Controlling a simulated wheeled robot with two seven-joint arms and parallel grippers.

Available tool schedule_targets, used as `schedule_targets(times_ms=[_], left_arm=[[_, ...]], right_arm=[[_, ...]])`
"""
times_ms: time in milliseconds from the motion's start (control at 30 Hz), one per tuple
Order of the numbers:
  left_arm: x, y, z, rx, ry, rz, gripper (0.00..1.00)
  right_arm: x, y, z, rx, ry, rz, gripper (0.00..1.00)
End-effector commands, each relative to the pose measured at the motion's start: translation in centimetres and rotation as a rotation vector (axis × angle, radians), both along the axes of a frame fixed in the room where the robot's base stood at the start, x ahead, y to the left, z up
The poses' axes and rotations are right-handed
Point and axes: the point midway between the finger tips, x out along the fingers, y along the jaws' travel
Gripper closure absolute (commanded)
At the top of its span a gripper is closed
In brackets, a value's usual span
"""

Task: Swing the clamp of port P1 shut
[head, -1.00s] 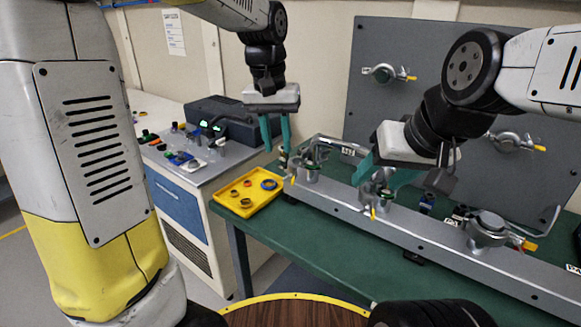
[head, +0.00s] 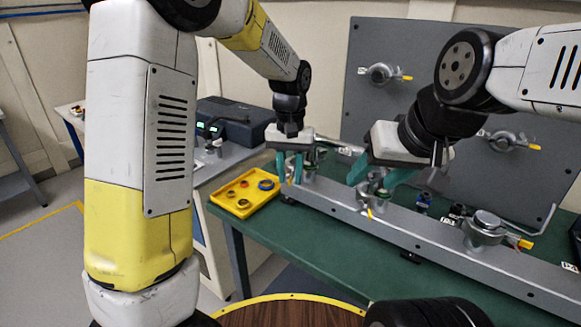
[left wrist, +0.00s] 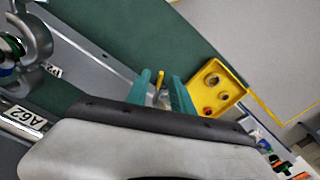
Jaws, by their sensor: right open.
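The leftmost port clamp (head: 309,168) is a metal ring clamp on the grey rail, partly hidden by my left gripper; I cannot read its label. My left gripper (head: 289,180) points down at it, fingers apart. In the left wrist view, a yellow-tipped clamp handle (left wrist: 161,77) shows between the fingers (left wrist: 160,83); contact cannot be told.
A yellow tray (head: 226,207) with several rings stands left of the rail (head: 430,238). A third clamp (head: 487,226) with an orange-yellow handle is at the right. A grey panel (head: 440,60) with clamps stands behind. The green table front (head: 330,240) is clear.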

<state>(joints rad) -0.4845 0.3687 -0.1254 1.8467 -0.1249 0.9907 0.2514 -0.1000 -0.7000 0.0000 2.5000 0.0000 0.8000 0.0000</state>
Motion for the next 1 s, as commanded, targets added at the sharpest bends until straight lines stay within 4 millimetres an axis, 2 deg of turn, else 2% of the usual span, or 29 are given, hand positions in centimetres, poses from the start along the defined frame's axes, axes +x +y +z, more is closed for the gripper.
schedule_targets(times_ms=[200,333,367,1000], left_arm=[[0.01,0.02,-0.04,0.0,0.0,0.0,0.72],[0.02,0.01,-0.03,0.0,-0.001,0.001,0.97],[0.02,0.02,-0.02,0.0,-0.001,0.001,1.0],[0.04,0.0,0.03,-0.001,-0.001,0.001,1.0]], right_arm=[[0.0,0.0,0.0,0.0,0.0,0.0,0.46],[0.0,0.0,0.0,0.0,0.0,0.0,0.46],[0.0,0.0,0.0,0.0,0.0,0.0,0.46],[0.0,0.0,0.0,0.0,0.0,0.0,0.46]])
